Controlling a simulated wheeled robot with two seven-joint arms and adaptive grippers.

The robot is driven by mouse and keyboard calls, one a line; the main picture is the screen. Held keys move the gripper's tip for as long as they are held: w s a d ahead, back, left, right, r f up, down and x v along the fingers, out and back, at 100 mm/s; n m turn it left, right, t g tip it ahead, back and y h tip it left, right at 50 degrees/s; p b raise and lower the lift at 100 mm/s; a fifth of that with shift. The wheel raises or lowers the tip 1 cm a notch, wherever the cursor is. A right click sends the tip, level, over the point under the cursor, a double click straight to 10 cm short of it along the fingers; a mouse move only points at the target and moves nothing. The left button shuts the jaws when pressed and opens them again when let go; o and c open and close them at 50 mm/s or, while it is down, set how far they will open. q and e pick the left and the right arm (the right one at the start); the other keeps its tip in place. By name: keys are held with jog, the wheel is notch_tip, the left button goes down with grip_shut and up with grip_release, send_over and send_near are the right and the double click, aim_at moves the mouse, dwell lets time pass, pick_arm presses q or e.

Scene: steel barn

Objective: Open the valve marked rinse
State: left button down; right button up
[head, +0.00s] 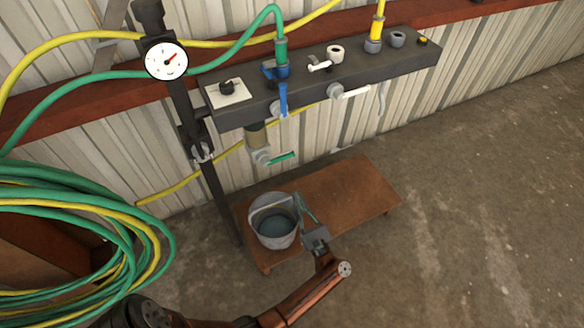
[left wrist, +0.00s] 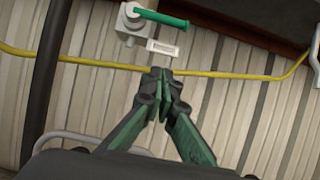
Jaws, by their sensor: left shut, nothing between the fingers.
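Several valves sit on and under a dark manifold bar (head: 325,78) on the wall. A green-handled valve (head: 280,158) hangs low; in the left wrist view its green handle (left wrist: 160,17) points right, with a small white label (left wrist: 163,48) below it. A blue-handled valve (head: 282,97) has its lever hanging down. A white-handled valve (head: 349,93) has its lever sideways. I cannot read any label, so I cannot tell which valve is marked rinse. My left gripper (head: 304,206) is shut and empty by the bucket's right rim, below the green handle; its fingertips (left wrist: 163,72) also show in the wrist view.
A metal bucket (head: 259,231) holding water stands on a low brown wooden platform (head: 345,190). Coiled green and yellow hoses (head: 60,220) hang at the left. A gauge (head: 166,61) sits on a dark post. The floor at right is clear.

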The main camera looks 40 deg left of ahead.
pick_arm(q)
jog(key=shift+a, duration=0.1)
jog(key=w+a+r, duration=0.3)
jog(key=a+r, duration=0.4)
jog(key=r, duration=0.1)
jog(key=shift+a, duration=0.2)
jog(key=shift+w+a, duration=0.1)
dwell(0.4)
